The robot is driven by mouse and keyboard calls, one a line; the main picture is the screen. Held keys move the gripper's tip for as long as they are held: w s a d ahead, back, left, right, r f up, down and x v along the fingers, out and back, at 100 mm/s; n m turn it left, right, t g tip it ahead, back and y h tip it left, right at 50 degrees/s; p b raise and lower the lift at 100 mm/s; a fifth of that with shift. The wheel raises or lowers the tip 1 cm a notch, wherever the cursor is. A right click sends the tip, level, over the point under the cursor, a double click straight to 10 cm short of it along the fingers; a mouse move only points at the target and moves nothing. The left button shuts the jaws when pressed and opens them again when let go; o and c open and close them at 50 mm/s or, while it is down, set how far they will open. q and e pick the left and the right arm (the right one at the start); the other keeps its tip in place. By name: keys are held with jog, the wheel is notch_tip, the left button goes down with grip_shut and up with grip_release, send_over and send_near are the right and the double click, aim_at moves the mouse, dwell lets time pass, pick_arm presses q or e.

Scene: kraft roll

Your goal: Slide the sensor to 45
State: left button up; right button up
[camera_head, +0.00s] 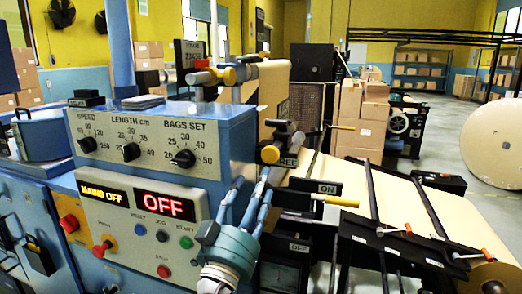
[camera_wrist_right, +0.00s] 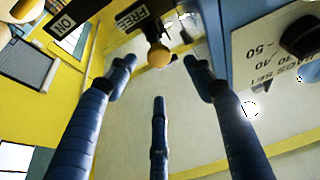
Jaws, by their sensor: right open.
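No part is clearly marked as the sensor, and I cannot read a 45 on any scale. Two dark crossbars with orange-tipped levers (camera_head: 400,231) lie over the brown paper web (camera_head: 345,190) at the right; I cannot tell whether either carries the sensor. My right gripper (camera_head: 240,203) is open and empty in front of the control panel's right end, fingers pointing up. In the wrist view its three blue fingers (camera_wrist_right: 158,80) are spread, with a yellow-ended lever (camera_wrist_right: 159,54) beyond the tips, beside a FREE label (camera_wrist_right: 134,18). My left gripper is not in view.
The blue control panel (camera_head: 205,120) has SPEED, LENGTH and BAGS SET knobs. Its displays read MAINS OFF and OFF (camera_head: 164,207). A yellow-tipped lever (camera_head: 335,201) near the ON label sticks out right of my gripper. A large paper roll (camera_head: 495,143) stands at far right.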

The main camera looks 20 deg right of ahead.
aim_at(269, 157)
jog(key=p+x, duration=0.2)
jog(key=x, duration=0.2)
jog(key=p+x, duration=0.3)
jog(key=x, duration=0.2)
jog(key=shift+w+d+r, duration=0.1)
jog(key=shift+d+r, duration=0.1)
jog(key=shift+r, duration=0.15)
jog(key=shift+w+d+r+p, duration=0.1)
jog(key=shift+w+d+p, duration=0.2)
jog(key=shift+w+p, duration=0.15)
jog(key=shift+w, duration=0.1)
